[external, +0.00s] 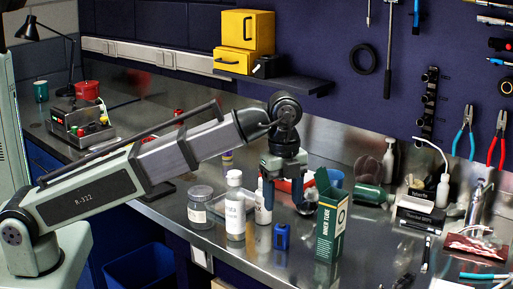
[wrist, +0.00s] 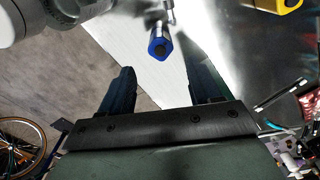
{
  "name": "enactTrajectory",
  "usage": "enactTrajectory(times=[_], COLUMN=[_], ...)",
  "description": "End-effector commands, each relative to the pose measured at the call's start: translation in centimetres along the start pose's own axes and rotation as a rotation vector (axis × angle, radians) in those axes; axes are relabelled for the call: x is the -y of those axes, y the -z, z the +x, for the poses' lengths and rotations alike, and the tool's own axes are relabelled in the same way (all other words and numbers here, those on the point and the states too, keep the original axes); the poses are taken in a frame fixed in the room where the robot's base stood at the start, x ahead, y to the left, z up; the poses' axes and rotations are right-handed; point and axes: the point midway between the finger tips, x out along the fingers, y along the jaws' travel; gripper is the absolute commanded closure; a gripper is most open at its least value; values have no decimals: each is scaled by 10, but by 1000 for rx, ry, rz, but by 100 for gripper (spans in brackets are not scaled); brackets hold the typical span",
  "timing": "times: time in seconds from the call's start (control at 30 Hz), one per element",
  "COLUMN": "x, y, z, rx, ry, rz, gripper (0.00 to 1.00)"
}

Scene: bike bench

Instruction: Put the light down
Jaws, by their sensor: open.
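My gripper (external: 285,194) hangs over the metal bench, above and behind a small blue item (external: 281,236) in the external view. In the wrist view its two dark fingers (wrist: 158,66) are spread apart with nothing gripped between them. A blue piece with a dark round end (wrist: 158,46) shows beyond the fingertips, apart from them; I cannot tell if it is the same blue item. I cannot say for sure which thing is the light.
A green inner tube box (external: 331,218) stands close to the right of my gripper. A white bottle (external: 235,205) and a clear jar (external: 201,208) stand to its left. A green bottle (external: 371,195) lies behind the box. The bench front edge is near.

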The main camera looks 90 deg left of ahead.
Motion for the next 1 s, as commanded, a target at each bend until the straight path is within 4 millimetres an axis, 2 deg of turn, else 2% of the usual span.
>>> enactTrajectory(times=[0.2, 0.23, 0.4, 0.83, 1.0], x=[1, 0, 0, -1, -6], y=[0, 0, 0, 0, 6], z=[-20, -21, -24, -22, -2], rx=[0, 0, 0, 4, 78], ry=[0, 0, 0, 2, 44], rz=[0, 0, 0, 2, 45], gripper=[37, 34, 34, 34, 34])
